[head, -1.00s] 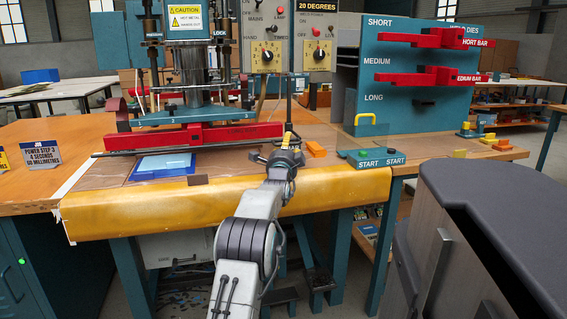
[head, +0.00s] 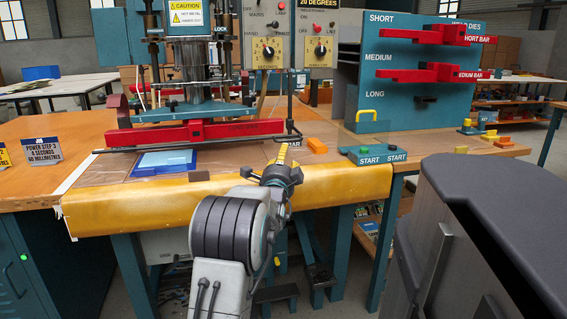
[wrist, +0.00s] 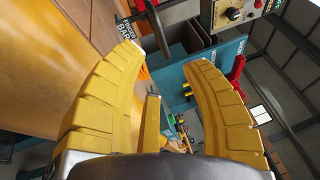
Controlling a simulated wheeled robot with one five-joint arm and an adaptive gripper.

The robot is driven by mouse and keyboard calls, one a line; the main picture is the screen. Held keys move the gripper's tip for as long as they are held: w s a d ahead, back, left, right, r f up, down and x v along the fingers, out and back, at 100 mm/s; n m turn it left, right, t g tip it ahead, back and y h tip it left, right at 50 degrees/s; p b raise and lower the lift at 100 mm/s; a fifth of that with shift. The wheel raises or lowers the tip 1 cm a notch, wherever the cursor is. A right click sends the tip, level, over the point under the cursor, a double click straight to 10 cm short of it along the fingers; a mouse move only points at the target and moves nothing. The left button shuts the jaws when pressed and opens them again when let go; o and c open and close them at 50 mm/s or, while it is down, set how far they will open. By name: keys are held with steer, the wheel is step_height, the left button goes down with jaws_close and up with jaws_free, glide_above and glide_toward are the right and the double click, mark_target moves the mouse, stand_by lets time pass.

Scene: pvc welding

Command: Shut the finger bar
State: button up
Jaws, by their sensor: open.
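The finger bar (head: 120,150) is a thin dark rod running across the front of the press, just before the red welding bar (head: 195,132). Its right end carries a label (head: 293,139) reading "BAR". In the wrist view the "FINGER BAR" label (wrist: 127,30) and a dark bar end (wrist: 152,12) show at the top, beyond the left finger. My gripper (head: 286,150) is at the table's front edge, below and just in front of that right end. In the wrist view its yellow fingers (wrist: 163,58) are spread with nothing between them. Contact with the bar cannot be told.
A blue sheet (head: 163,163) lies on the table under the press. An orange block (head: 317,146) and the teal START button box (head: 372,155) stand right of my gripper. A yellow padded cover (head: 130,205) wraps the table's front edge. A teal die rack (head: 375,75) stands behind.

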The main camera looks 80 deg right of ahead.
steer(key=shift+a+f, duration=0.1)
steer(key=shift+a, duration=0.5)
steer(key=shift+o, duration=0.2)
